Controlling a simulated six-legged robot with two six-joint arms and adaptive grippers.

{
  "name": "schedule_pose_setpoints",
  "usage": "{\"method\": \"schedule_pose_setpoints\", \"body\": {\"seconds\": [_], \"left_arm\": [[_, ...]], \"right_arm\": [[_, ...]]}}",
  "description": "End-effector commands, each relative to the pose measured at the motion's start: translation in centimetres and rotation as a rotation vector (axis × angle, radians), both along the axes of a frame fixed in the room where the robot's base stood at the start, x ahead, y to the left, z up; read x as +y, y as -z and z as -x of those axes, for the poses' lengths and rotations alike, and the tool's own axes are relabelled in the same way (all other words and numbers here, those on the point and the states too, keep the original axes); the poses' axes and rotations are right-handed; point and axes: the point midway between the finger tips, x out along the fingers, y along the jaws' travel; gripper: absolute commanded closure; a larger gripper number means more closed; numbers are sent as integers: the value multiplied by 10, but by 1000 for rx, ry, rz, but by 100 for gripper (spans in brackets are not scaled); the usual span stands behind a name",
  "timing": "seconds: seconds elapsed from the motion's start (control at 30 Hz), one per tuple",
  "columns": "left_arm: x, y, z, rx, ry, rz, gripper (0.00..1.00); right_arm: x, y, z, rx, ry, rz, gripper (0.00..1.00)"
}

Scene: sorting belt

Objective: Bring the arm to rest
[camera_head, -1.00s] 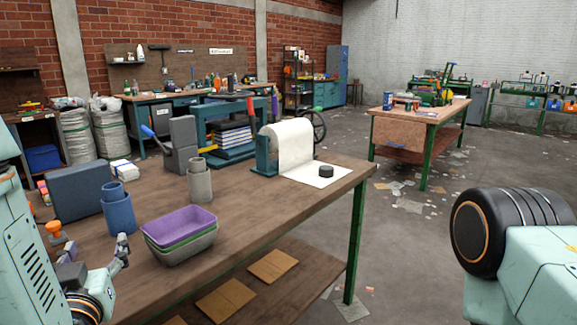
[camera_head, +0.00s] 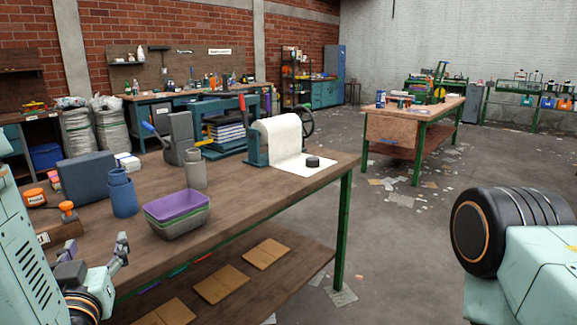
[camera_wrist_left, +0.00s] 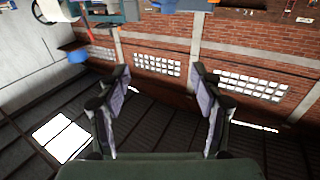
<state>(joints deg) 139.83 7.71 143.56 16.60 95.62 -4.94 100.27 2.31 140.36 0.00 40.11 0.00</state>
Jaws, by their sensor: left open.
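My left gripper (camera_head: 122,247) is at the lower left of the head view, beside the front edge of the wooden workbench (camera_head: 255,192). In the left wrist view its two fingers (camera_wrist_left: 165,90) stand wide apart with nothing between them. That view looks toward the brick wall and the dark ceiling, tilted over. A pale green part of my arm fills the left edge of the head view. On the right, a pale green arm part with a black ribbed joint is in view, but no right gripper shows.
On the bench are stacked purple, green and grey trays (camera_head: 177,212), blue cups (camera_head: 122,194), a grey cup (camera_head: 196,170), a dark blue-grey box (camera_head: 88,178), a paper roll (camera_head: 279,137) and a black puck (camera_head: 312,162). Cardboard pieces (camera_head: 221,283) lie on the shelf below.

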Motion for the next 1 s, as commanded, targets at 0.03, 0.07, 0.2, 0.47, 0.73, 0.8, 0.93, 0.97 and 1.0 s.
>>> {"method": "schedule_pose_setpoints", "body": {"seconds": [0.03, 0.07, 0.2, 0.47, 0.73, 0.8, 0.93, 0.97, 1.0], "left_arm": [[1, 0, 0, 0, -1, 1, 34], [1, 0, -1, 0, -1, 1, 34], [-3, 22, -3, 84, 21, 54, 34], [-22, 76, -1, 300, 95, 147, 34], [-55, 197, 58, 747, 189, 251, 34], [-64, 232, 88, 889, 210, 273, 34], [-77, 288, 153, 1145, 239, 308, 34], [-79, 299, 169, 1201, 246, 313, 34], [-82, 313, 191, 1272, 252, 320, 34]], "right_arm": [[0, 0, 0, 0, 0, 0, 60], [0, 0, 0, 0, 0, 0, 60], [0, 0, 0, 1, 0, 0, 60], [0, 0, 0, 0, -1, 0, 60], [0, 0, 0, 0, 0, 0, 60], [0, 0, 0, 0, 0, 0, 60], [0, 0, 0, 0, 0, 0, 60], [0, 0, 0, 0, 0, 0, 60], [0, 0, 0, 0, 0, 0, 60]]}}
